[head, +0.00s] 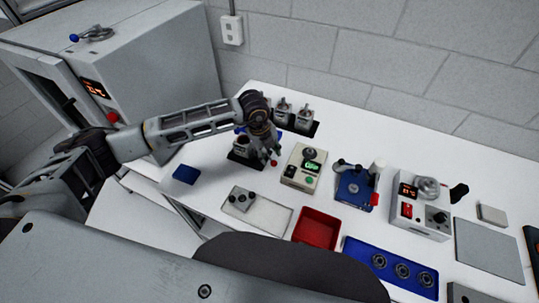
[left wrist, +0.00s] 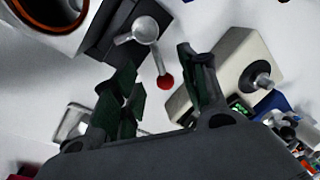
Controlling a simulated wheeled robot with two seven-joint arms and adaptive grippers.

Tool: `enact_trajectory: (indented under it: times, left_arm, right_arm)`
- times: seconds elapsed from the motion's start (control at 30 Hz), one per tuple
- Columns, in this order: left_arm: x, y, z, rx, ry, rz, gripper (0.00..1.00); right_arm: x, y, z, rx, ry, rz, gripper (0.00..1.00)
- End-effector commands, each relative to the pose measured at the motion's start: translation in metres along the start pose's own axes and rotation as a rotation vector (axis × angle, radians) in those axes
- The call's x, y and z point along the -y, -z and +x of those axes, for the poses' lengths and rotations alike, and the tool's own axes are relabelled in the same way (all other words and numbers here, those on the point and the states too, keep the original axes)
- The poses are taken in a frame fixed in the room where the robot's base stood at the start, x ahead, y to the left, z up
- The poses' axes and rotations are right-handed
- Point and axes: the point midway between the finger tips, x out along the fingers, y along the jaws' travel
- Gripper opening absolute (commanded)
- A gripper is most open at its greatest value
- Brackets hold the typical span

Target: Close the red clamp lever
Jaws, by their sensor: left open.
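The red clamp lever is a metal arm with a red ball knob. It shows in the left wrist view (left wrist: 164,80) pointing down from a round metal pivot on a dark block. In the head view its red knob (head: 274,163) shows just below my left gripper (head: 266,152). The dark clamp base (head: 238,158) is partly hidden behind my arm and gripper. In the left wrist view my left gripper (left wrist: 156,66) is open, with the red knob appearing between its two fingers. I cannot tell whether a finger touches it. My right gripper is not in view.
A beige box with a green display (head: 303,168) stands close right of the gripper. A blue pad (head: 186,174) lies left. A grey tray (head: 270,216), a red bin (head: 316,230) and a blue tray (head: 370,272) lie in front. Two metal units (head: 305,118) stand behind.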

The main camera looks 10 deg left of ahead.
Motion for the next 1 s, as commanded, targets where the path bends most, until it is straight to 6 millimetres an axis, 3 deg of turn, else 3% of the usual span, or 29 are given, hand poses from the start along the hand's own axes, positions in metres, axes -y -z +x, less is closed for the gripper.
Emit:
enact_trajectory:
  times: [0.3, 0.67, 1.0]
  left_arm:
    - [0.0, 0.0, 0.025, -0.001, 0.0, -0.001, 0.43]
    - [0.0, 0.0, 0.029, -0.001, 0.0, 0.0, 0.43]
    - [0.0, 0.0, 0.028, -0.001, 0.0, 0.0, 0.0]
  right_arm:
    - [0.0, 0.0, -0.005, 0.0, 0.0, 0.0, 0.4]
    - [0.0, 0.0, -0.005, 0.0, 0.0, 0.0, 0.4]
    - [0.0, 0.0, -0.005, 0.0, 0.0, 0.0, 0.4]
